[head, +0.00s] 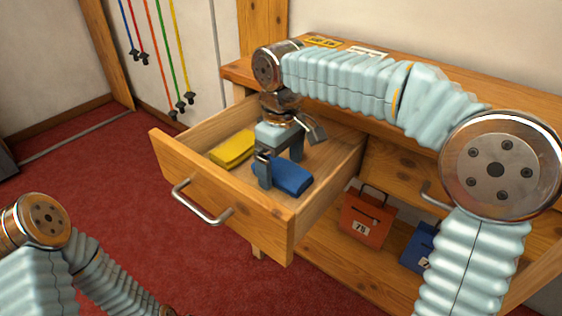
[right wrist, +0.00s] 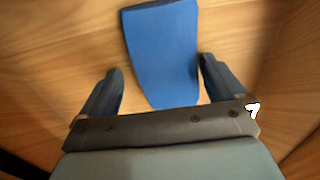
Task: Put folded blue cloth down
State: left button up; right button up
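The folded blue cloth (head: 287,177) lies on the floor of the open drawer (head: 222,196), near its front right corner. In the right wrist view the blue cloth (right wrist: 162,50) lies between and beyond the fingers, with a narrow gap on each side. My right gripper (head: 281,167) is inside the drawer, pointing down at the cloth; its fingers (right wrist: 163,68) are apart and do not appear to grip it. Part of the cloth is hidden behind a finger in the head view. My left arm is at the lower left, its gripper out of view.
A folded yellow cloth (head: 233,149) lies in the drawer, left of the blue one. The drawer's walls and front with its metal handle (head: 201,206) surround my right gripper. An orange bag (head: 367,217) and a blue bag (head: 420,247) stand on the shelf below. Coloured cords hang on the wall.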

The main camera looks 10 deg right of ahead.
aim_at(281, 165)
notch_tip(281, 165, up, 12)
jog(key=p, duration=0.3)
jog(key=shift+r, duration=0.15)
dwell(0.4)
